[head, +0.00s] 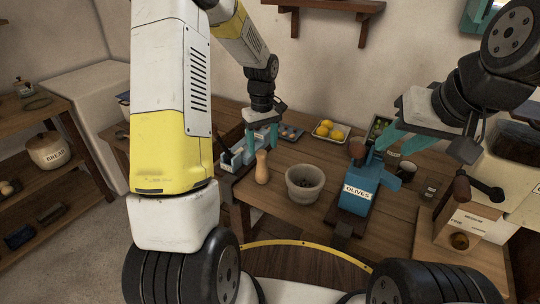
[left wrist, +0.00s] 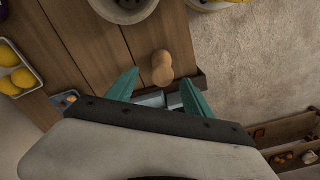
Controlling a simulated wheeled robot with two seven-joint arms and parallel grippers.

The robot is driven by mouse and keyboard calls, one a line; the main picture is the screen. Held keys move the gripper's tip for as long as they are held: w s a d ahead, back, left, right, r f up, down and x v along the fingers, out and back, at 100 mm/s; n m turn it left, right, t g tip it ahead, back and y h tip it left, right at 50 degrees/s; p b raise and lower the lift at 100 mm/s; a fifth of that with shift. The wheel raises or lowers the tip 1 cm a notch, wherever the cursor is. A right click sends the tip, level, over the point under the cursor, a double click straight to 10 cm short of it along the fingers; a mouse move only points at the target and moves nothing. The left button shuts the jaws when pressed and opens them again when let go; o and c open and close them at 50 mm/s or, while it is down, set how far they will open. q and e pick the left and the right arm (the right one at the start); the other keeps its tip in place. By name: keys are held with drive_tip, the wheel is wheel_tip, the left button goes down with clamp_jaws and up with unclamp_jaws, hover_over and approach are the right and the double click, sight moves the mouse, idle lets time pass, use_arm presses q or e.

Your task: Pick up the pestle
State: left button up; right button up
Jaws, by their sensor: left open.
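The pestle (head: 262,166) is a pale wooden piece with a rounded top. It stands on the wooden table, left of the grey stone mortar (head: 305,185). My left gripper (head: 262,143) is open, just behind and above the pestle in the head view. In the left wrist view the pestle (left wrist: 162,68) shows between and just beyond the two teal fingertips (left wrist: 160,79), apparently not touched. The mortar (left wrist: 124,5) is cut off at that view's top edge. My right gripper (head: 428,148) is open over the table's right side, with nothing visible between its fingers.
A tray of lemons (head: 327,131) lies at the back. A blue-grey crate (head: 233,152) is left of the pestle. A wooden grinder (head: 462,232) stands far right. Bare table (head: 292,152) lies behind the mortar.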

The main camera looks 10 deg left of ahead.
sight(262, 160)
use_arm(q)
wheel_tip(262, 160, down, 7)
drive_tip(key=shift+s+a, duration=0.15)
clamp_jaws()
idle(0.4)
